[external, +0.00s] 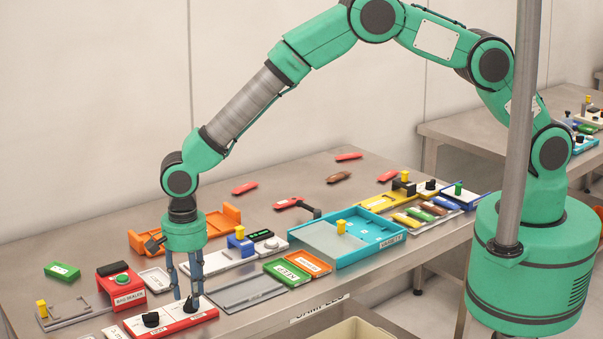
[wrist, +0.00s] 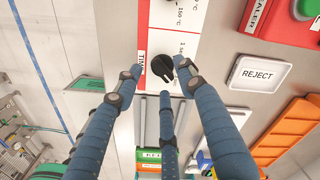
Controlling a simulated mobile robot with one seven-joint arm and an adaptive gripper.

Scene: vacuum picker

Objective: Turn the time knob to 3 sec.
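The time knob is a black round knob with a pointer (wrist: 160,66), on a white panel with a red edge strip lettered "TIM…" (wrist: 142,60). In the external view the knob (external: 192,304) sits at the right end of the red-edged panel (external: 182,326). My gripper (wrist: 160,78) has three blue fingers spread apart near the knob, with a fingertip on either side and one below it in the picture. My gripper (external: 186,291) points down over the knob in the external view. I cannot tell whether the fingertips touch it. The 3 sec mark is not readable.
A second black knob (external: 151,319) is on the same panel, to the left. A red "BAG SEALER" box (external: 122,287) and a REJECT tray (wrist: 262,74) stand close by. A grey tray (external: 240,291) lies to the right, with green and orange boxes beyond it.

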